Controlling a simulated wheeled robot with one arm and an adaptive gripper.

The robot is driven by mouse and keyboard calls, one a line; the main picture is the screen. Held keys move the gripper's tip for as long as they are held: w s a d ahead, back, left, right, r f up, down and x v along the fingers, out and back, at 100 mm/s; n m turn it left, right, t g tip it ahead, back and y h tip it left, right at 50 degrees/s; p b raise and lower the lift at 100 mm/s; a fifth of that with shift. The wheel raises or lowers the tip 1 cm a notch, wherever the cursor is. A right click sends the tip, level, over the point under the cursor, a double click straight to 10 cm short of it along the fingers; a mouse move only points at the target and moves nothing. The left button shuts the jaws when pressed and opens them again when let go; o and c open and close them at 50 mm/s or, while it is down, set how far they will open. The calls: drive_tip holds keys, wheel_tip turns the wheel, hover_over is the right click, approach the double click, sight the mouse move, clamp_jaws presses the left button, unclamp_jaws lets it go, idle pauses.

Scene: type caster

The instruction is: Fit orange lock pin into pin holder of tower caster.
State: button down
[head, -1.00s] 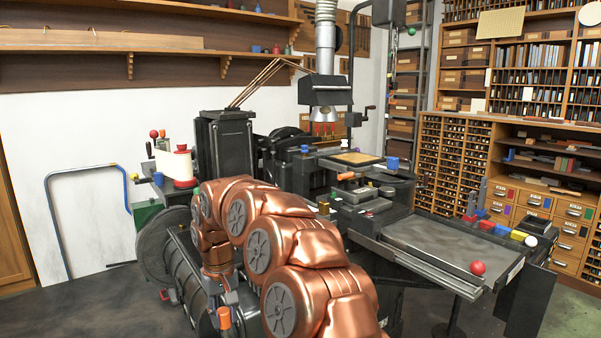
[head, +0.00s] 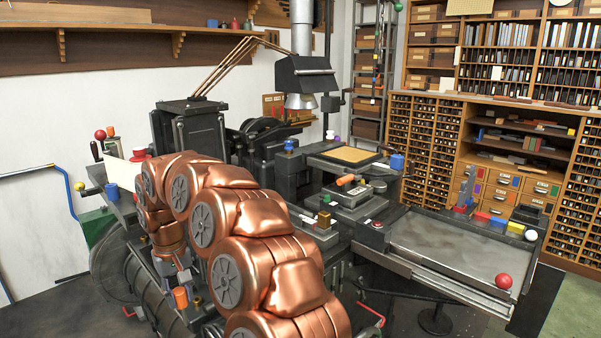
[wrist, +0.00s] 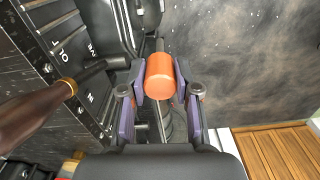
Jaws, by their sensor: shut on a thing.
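My gripper (wrist: 160,82) is shut on the orange lock pin (wrist: 160,76) in the wrist view, with a purple-grey finger on each side. The pin's blunt orange end faces the camera, and a dark shaft shows beyond it. In the head view the orange pin (head: 180,297) is low at left, below my copper arm, above the caster's dark lower body. The tower caster (head: 203,135) is the dark machine behind my arm. I cannot make out the pin holder for certain. A small brass piece (head: 196,301) shows just right of the pin.
In the wrist view a brown lever handle (wrist: 35,117) with a brass ring lies left of the gripper, beside a dark marked panel (wrist: 60,60). A tray table (head: 450,250) with a red ball (head: 503,281) extends right.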

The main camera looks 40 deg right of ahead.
wheel_tip(320, 180, up, 17)
drive_tip(key=p, duration=1.4)
drive_tip(key=shift+r, duration=0.15)
drive_tip(key=shift+d, duration=0.1)
drive_tip(key=shift+f, duration=0.2)
